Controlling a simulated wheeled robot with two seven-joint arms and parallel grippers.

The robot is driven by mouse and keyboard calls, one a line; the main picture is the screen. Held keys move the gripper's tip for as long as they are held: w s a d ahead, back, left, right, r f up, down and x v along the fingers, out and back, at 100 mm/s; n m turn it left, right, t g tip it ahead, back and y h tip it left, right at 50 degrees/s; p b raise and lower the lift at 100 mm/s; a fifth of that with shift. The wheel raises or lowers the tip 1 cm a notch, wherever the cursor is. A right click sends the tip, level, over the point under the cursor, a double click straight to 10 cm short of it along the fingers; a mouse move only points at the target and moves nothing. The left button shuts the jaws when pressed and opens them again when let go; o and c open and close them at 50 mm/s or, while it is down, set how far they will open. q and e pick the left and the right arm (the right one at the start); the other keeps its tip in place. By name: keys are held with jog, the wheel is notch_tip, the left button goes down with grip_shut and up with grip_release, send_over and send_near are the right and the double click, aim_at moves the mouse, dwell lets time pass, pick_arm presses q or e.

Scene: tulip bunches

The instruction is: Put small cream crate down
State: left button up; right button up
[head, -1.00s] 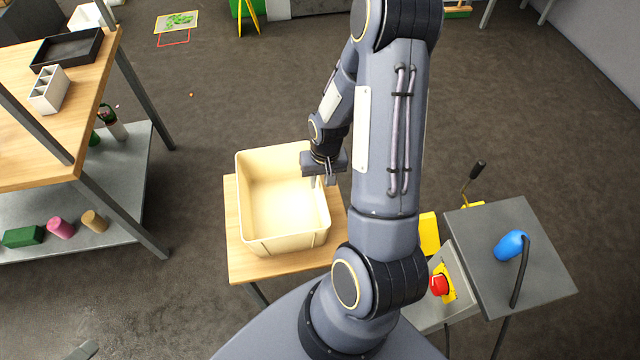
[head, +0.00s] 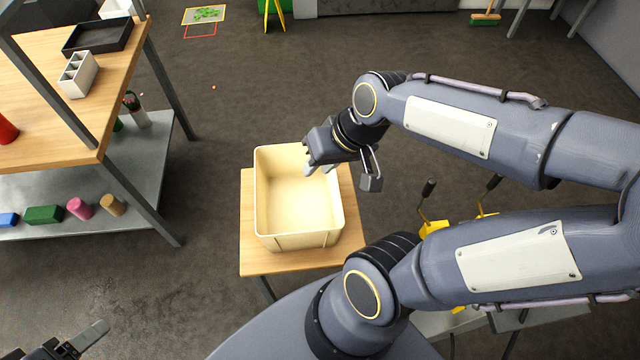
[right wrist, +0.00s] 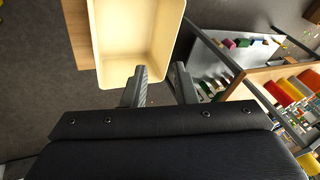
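The small cream crate (head: 296,241) stands upright and empty on a small wooden table (head: 262,264). In the right wrist view the crate (right wrist: 140,45) shows beyond the fingers, at the top. My right gripper (head: 341,174) is open at the crate's far right corner. Its fingers (right wrist: 159,85) are spread apart, one overlapping the crate's corner in the wrist view and the other outside it. Whether a finger touches the rim I cannot tell. My left gripper (head: 82,342) shows only partly at the lower left, away from the crate; its opening is unclear.
A wooden-topped shelf unit (head: 125,85) stands at the left, with a black tray (head: 97,37) and a white divided holder (head: 78,74) on top. Coloured blocks lie on its lower shelf. Yellow items with black handles (head: 433,225) are at the right, partly behind my arm.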

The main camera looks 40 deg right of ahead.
jog(key=s+a+r+n+t+y, duration=0.1)
jog(key=s+a+r+n, duration=0.1)
jog(key=s+a, duration=0.2)
jog(key=shift+s+a+r, duration=0.2)
jog(key=shift+s+a, duration=0.1)
jog(key=shift+s, duration=0.2)
dwell(0.8)
